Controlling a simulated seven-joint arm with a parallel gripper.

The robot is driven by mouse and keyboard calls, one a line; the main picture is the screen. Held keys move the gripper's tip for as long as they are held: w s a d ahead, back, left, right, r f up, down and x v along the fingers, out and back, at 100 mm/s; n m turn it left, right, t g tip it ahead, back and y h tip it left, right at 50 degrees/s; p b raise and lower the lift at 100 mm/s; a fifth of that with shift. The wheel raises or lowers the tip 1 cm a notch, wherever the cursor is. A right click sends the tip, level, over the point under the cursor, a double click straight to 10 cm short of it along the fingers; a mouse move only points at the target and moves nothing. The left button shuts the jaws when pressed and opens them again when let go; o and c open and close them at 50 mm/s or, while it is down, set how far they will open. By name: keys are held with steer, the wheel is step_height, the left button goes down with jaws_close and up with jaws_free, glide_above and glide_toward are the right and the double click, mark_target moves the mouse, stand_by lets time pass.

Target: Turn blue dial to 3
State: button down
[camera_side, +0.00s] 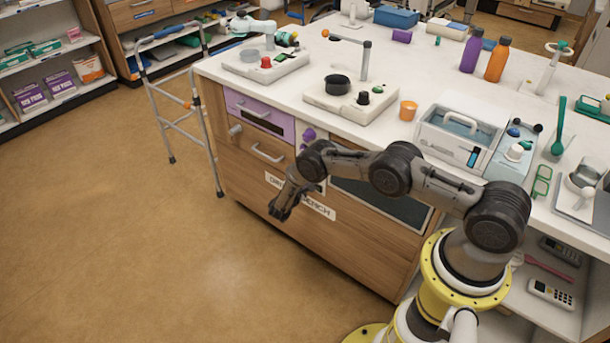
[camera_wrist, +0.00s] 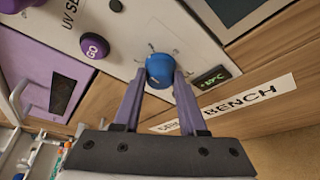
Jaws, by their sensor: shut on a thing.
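The blue dial (camera_wrist: 160,70) is round and sits on a pale front panel (camera_wrist: 125,60) in the wrist view. Small marks ring it, but I cannot read its setting. My gripper (camera_wrist: 158,85) has its two purple-grey fingers on either side of the dial, shut on it. In the side view my gripper (camera_side: 280,211) is low at the front of the wooden bench, and the dial is hidden there behind my arm.
A purple GO button (camera_wrist: 95,46) and a small green-lit display (camera_wrist: 213,78) flank the dial. A purple drawer (camera_side: 259,116) with handles is to the left. A walking frame (camera_side: 180,110) stands beside the bench. The floor in front is clear.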

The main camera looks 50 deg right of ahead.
steer(key=shift+m, duration=0.3)
steer(key=shift+a+f+m+t+h, duration=0.25)
steer(key=shift+m+h, duration=0.45)
steer(key=shift+m, duration=1.1)
steer(key=shift+d+m+t+h, duration=0.3)
steer(key=shift+m+h, duration=0.4)
steer(key=shift+m, duration=1.1)
steer(key=shift+a+f+m+t+h, duration=0.15)
steer(key=shift+m+t+h, duration=0.4)
steer(key=shift+m, duration=1.25)
steer(key=shift+h, duration=0.25)
steer(key=shift+c, duration=2.3)
jaws_free()
